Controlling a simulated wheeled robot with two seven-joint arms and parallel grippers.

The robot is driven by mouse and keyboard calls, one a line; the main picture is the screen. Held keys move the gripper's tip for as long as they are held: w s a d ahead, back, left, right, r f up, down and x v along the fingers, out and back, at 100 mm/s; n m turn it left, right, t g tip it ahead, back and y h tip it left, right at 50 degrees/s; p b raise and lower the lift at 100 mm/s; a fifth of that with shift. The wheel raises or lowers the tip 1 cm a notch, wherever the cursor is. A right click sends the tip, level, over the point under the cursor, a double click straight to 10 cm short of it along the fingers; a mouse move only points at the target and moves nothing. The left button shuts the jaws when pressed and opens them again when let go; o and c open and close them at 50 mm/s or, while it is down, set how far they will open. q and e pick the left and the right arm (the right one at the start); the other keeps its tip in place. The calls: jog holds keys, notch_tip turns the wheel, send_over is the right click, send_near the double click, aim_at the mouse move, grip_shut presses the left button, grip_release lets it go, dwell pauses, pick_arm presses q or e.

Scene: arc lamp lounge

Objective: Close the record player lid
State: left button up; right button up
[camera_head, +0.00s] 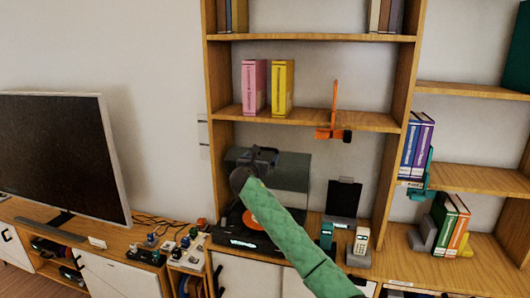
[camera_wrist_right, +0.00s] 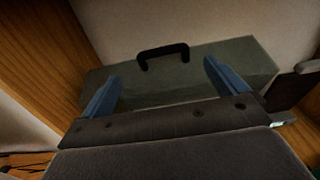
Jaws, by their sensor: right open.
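The record player (camera_head: 243,241) stands on the wooden cabinet top below the shelves, with an orange-centred record (camera_head: 252,220) partly hidden by my right arm. Its dark translucent lid (camera_head: 293,172) is raised. In the right wrist view the lid (camera_wrist_right: 235,68) fills the area ahead, with a black handle (camera_wrist_right: 163,52) on it. My right gripper (camera_head: 262,157) is in front of the raised lid. In the right wrist view its two blue fingers (camera_wrist_right: 161,72) are open wide, one to each side of the handle, with nothing between them. Contact cannot be told. My left gripper is not in view.
A wooden shelf side (camera_wrist_right: 35,45) rises close at the left in the wrist view. A dark stand (camera_head: 343,197) and a phone (camera_head: 361,241) are right of the player. Small items (camera_head: 187,243) crowd its left. A television (camera_head: 58,155) stands farther left.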

pick_arm(q)
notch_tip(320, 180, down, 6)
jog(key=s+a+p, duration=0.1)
jog(key=p, duration=0.1)
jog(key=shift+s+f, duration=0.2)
pick_arm(e)
jog(key=shift+x, duration=3.55)
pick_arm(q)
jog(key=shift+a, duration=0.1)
pick_arm(e)
jog(key=shift+s, duration=0.1)
